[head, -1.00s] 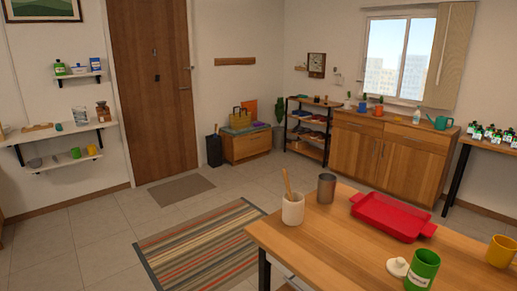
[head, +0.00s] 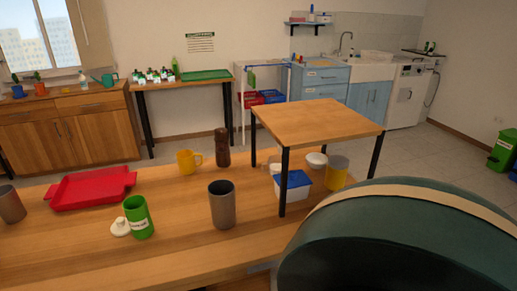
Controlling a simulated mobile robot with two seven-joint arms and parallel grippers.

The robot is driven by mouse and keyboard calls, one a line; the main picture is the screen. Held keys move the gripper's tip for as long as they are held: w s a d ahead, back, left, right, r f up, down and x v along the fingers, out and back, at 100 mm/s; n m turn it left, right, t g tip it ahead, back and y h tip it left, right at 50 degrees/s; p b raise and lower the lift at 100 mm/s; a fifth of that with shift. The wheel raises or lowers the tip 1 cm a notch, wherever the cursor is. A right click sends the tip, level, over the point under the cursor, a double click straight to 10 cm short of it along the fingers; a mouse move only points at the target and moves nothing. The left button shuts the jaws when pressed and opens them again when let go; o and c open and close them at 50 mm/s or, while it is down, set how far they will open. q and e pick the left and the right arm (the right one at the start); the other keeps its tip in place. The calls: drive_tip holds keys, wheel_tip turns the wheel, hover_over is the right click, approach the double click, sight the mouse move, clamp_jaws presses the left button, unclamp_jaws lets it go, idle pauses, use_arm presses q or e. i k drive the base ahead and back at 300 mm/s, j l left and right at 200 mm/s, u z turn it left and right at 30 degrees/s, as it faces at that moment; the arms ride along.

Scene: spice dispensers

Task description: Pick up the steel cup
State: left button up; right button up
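Two plain grey metal-looking cups stand upright on the wooden table (head: 175,240) in the head view. One grey cup (head: 222,206) is near the middle, right of a green labelled cup (head: 138,218). The other grey cup (head: 10,204) is at the left edge, left of the red tray, and partly cut off by the frame. I cannot tell which of the two is the steel cup. Neither of my grippers is in view.
A red tray (head: 90,188), a white lid (head: 120,227), a yellow mug (head: 188,161) and a brown grinder (head: 222,147) share the table. A raised wooden stand (head: 315,120) shelters a blue-lidded tub (head: 292,184) and a yellow container (head: 336,173). A large dark green shape hides the lower right.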

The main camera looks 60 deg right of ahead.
sight(221, 192)
drive_tip(key=z, duration=1.45)
